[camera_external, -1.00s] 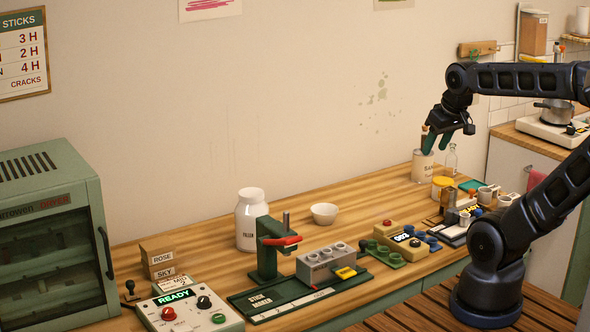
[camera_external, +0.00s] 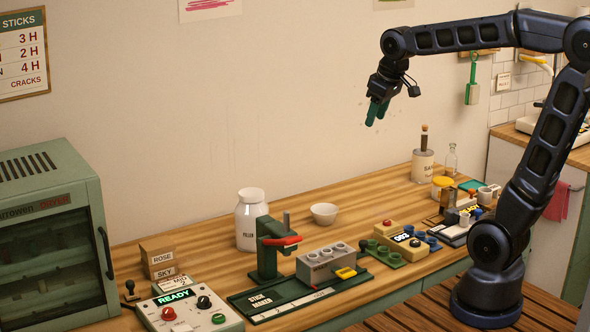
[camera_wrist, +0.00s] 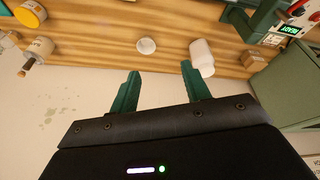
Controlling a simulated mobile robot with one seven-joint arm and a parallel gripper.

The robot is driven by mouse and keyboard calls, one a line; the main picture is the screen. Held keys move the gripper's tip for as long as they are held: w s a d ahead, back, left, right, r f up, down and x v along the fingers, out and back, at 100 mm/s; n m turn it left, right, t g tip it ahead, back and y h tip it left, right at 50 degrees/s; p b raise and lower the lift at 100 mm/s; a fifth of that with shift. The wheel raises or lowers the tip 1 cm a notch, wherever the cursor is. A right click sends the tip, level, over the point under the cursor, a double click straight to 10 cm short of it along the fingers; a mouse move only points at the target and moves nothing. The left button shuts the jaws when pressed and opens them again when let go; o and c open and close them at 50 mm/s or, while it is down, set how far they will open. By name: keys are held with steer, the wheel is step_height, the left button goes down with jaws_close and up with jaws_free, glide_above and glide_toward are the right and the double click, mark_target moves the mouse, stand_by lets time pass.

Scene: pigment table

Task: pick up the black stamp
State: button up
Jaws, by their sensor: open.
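The black stamp (camera_external: 130,291) is a small dark piece with a round knob on top. It stands upright on the wooden table at the far left, between the green oven and the READY box; I cannot make it out in the wrist view. My gripper (camera_external: 377,113) hangs high in front of the wall, well to the right of the stamp and far above the table. In the wrist view its two green fingers (camera_wrist: 160,70) are apart with nothing between them.
The oven (camera_external: 52,240) and READY box (camera_external: 190,308) flank the stamp, with ROSE and SKY blocks (camera_external: 158,258) behind. A white jar (camera_external: 250,220), bowl (camera_external: 324,214), green press (camera_external: 268,250) and grey block (camera_external: 325,263) stand farther right. A tin (camera_external: 423,167) stands at the back right.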

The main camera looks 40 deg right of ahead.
steer(key=w+a+n+g, duration=0.1)
steer(key=w+a+n, duration=0.3)
steer(key=w+a, duration=0.9)
steer(key=n+g, duration=0.3)
steer(key=n, duration=0.7)
glide_above(130, 281)
steer(key=d, duration=0.1)
steer(key=shift+y, duration=0.4)
step_height(130, 281, down, 28)
steer(key=f, duration=0.6)
steer(key=a+f, duration=0.1)
steer(key=f, duration=0.3)
jaws_close()
